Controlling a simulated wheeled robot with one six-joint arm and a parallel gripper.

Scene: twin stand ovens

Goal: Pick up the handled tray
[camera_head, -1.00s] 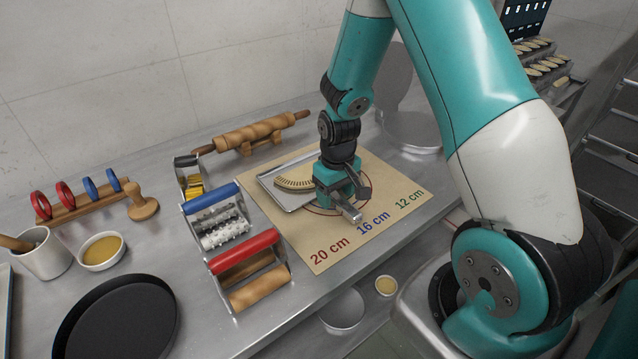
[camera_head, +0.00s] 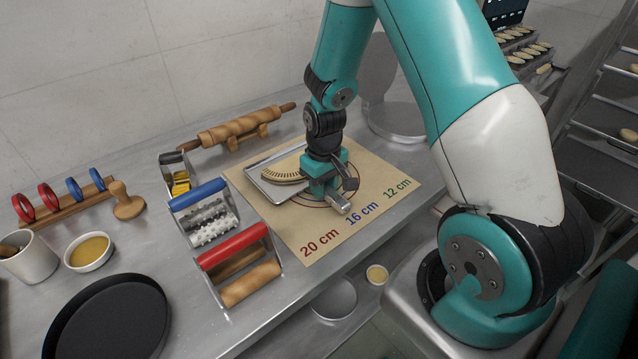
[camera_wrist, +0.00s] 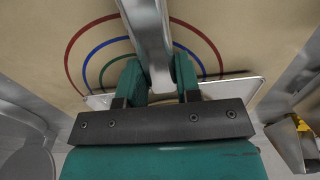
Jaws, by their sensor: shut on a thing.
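The handled tray (camera_head: 262,189) is a shallow metal tray over the left part of a tan mat, in the head view. A curved, ridged brown piece (camera_head: 283,170) lies on it. My gripper (camera_head: 330,197) is at the tray's right side, shut on its metal handle, whose end (camera_head: 341,208) sticks out toward the front. In the wrist view the handle (camera_wrist: 146,25) runs between my green fingers (camera_wrist: 157,78). The tray's pale edge (camera_wrist: 240,91) shows behind them. My gripper and arm hide part of the tray. I cannot tell whether it touches the mat.
The tan mat (camera_head: 310,225) has coloured circles and size marks. Red-handled (camera_head: 235,247) and blue-handled (camera_head: 199,194) rollers stand to the left, close by. A rolling pin (camera_head: 240,134) rests on a stand behind. A dark round pan (camera_head: 108,322) is at front left.

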